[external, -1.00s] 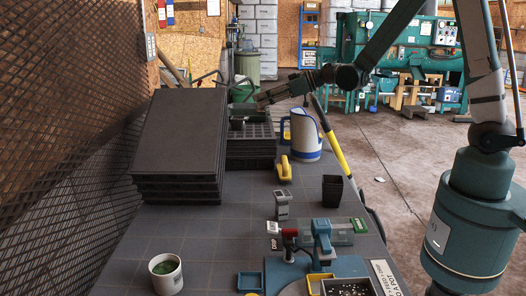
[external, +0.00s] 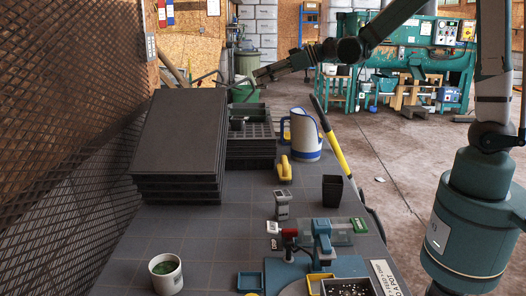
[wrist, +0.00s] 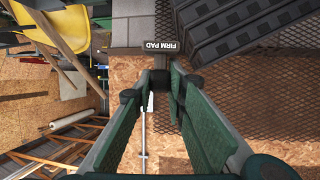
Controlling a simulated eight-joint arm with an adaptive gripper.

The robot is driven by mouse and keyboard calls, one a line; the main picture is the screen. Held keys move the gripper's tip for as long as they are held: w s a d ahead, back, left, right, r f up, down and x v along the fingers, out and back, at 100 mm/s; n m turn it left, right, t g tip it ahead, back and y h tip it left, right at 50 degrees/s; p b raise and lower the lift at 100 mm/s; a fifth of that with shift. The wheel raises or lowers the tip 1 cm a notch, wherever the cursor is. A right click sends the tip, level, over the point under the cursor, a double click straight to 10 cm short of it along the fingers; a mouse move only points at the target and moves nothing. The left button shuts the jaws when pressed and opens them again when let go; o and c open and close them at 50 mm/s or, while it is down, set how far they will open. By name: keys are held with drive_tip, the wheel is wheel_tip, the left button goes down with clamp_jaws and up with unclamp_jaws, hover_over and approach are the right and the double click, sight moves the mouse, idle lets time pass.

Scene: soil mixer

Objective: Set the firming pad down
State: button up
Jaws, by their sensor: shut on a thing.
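My gripper (wrist: 162,80) is shut on the firming pad, a dark block with a white "FIRM PAD" label (wrist: 163,52) in the wrist view. The label reads upside down there. In the external view my gripper (external: 258,77) is raised above the far end of the table, above and behind the dark cell trays (external: 250,150). It is apart from the table and the trays. The pad is too small to make out clearly in the external view.
A stack of dark flat trays (external: 180,145) stands at the left, beside the cell trays. A white and blue jug (external: 307,138), a yellow-handled tool (external: 285,170) and a black pot (external: 332,190) stand to the right. The table's middle left (external: 190,228) is clear.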

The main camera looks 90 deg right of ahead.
drive_tip(key=w+a+n+y+b, duration=0.1)
drive_tip(key=w+a+n+y, duration=0.1)
drive_tip(key=w+a, duration=0.35)
drive_tip(key=w+a+n+y, duration=0.1)
drive_tip(key=w+a+y, duration=0.1)
drive_tip(key=a, duration=0.7)
drive_tip(key=w+a+r+n+g+y+b, duration=0.1)
drive_tip(key=w+a+n+g+y+b, duration=0.2)
drive_tip(key=a, duration=1.8)
drive_tip(key=w+a+n+g+y, duration=0.1)
drive_tip(key=w+a+n+y, duration=0.35)
drive_tip(key=a, duration=1.65)
wheel_tip(320, 180, down, 26)
drive_tip(key=s+a, duration=0.1)
drive_tip(key=shift+r, duration=0.2)
drive_tip(key=shift+n, duration=0.25)
drive_tip(key=shift+f+b, duration=0.9)
drive_tip(key=shift+f, duration=2.2)
drive_tip(key=shift+f, duration=0.1)
drive_tip(key=shift+f+b, duration=0.5)
drive_tip(key=shift+f, duration=1.25)
